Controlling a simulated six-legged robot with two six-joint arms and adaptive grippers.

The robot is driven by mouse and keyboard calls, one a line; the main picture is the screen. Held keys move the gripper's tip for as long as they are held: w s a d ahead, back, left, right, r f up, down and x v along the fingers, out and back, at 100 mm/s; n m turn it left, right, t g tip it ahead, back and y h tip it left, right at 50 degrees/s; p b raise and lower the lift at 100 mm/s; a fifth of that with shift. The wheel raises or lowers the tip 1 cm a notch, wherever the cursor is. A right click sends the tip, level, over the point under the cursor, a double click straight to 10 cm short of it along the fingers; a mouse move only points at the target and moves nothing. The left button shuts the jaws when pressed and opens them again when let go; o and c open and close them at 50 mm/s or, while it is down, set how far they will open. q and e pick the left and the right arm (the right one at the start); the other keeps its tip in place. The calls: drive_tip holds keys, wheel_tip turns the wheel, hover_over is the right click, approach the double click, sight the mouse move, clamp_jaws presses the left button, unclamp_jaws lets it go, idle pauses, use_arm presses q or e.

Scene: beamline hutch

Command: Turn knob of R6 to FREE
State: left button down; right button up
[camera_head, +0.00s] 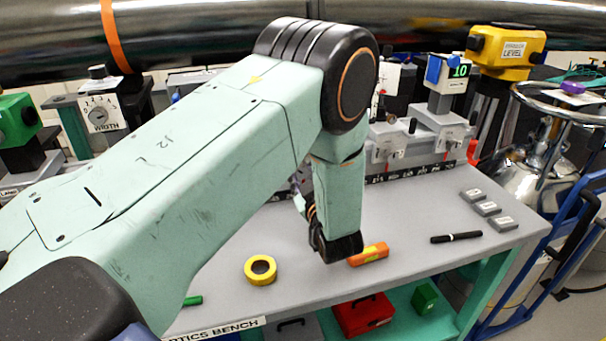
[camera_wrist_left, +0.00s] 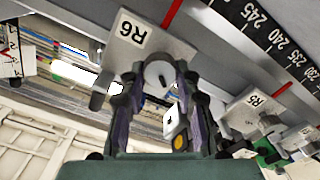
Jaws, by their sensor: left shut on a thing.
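The R6 carrier (camera_wrist_left: 128,32) is a pale grey block with a black "R6" label, tilted in the left wrist view. Its round grey knob (camera_wrist_left: 158,76) has a dark slot mark. My left gripper (camera_wrist_left: 159,82) has one finger on each side of this knob and is shut on it. No FREE mark is legible. In the head view R6 and most of the gripper are hidden behind my left arm; its dark wrist shows low over the bench. My right gripper is in neither view.
R5 (camera_wrist_left: 247,108) sits beside R6 along the scale rail (camera_wrist_left: 268,35). On the optics bench (camera_head: 405,275) lie yellow tape (camera_head: 261,270), an orange tool (camera_head: 369,254), a black marker (camera_head: 456,238) and grey blocks (camera_head: 487,208). A steel pipe (camera_head: 190,30) runs overhead.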

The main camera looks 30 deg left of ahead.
use_arm(q)
drive_tip(key=n+b, duration=0.1)
drive_tip(key=n, duration=0.3)
drive_tip(key=shift+a+f+n, duration=0.1)
drive_tip(key=shift+n, duration=0.2)
drive_tip(key=shift+n+b, duration=0.5)
drive_tip(key=shift+n, duration=1.3)
drive_tip(key=c, duration=1)
unclamp_jaws()
drive_tip(key=shift+f, duration=0.1)
drive_tip(key=shift+o, duration=0.2)
drive_tip(key=shift+s, duration=0.1)
drive_tip(key=v, duration=0.7)
drive_tip(key=shift+s, duration=0.15)
